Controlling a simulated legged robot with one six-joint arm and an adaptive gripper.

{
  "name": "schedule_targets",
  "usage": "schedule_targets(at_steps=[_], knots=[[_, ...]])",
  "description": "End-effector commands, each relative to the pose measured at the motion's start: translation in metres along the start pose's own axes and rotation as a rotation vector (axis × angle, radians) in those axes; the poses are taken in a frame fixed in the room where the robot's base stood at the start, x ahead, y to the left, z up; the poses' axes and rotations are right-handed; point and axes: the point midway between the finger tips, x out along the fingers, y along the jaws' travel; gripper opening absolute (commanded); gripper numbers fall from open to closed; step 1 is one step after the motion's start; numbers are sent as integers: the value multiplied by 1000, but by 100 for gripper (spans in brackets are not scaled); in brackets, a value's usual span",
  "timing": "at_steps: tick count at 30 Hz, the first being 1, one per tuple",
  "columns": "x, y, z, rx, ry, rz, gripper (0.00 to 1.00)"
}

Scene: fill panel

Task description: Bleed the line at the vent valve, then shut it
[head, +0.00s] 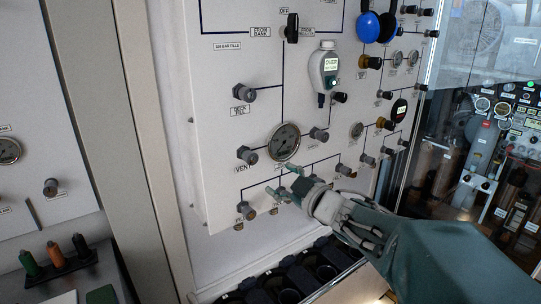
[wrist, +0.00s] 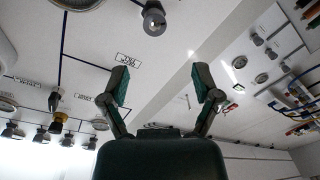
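A grey round knob (head: 246,154) on the white panel has a label reading "VENT" below it. Another grey knob (head: 244,92) sits above it with a two-line label too small to read surely. My gripper (head: 286,182) is in front of the panel's lower part, below and right of the VENT knob and apart from it. In the wrist view, my gripper (wrist: 161,85) has its two fingers spread wide with nothing between them. A grey knob (wrist: 153,18) is beyond the fingers at the top, near a two-line label; I cannot tell which knob it is.
A round gauge (head: 284,142) is right of the VENT knob. A row of small valves (head: 247,211) runs along the panel's bottom edge near my gripper. Dark bins (head: 290,275) stand below.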

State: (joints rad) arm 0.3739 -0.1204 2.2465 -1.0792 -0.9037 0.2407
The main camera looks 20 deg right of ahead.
Motion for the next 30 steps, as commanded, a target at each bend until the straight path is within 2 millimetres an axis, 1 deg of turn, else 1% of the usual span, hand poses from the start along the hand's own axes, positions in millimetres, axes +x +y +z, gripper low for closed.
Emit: schedule_targets(at_steps=[2, 5, 6, 10, 14, 15, 17, 18, 21, 24, 25, 27, 30], knots=[[4, -2, -5, -162, -9, -37, 80], [10, -5, -10, -468, -26, -104, 80], [12, -6, -12, -598, -30, -132, 80], [17, -6, -18, -1024, -32, -220, 80], [21, -1, -24, -1453, -19, -303, 80], [22, 1, -26, -1586, -12, -330, 80], [23, 5, -28, -1785, -2, -368, 80], [24, 8, -30, -1914, 6, -392, 80], [25, 16, -35, -2192, 27, -448, 80], [26, 22, -38, -2380, 43, -487, 80], [26, 23, -39, -2416, 47, -495, 80], [26, 25, -39, -2468, 53, -508, 80], [30, 24, -38, -2487, 56, -512, 80]])
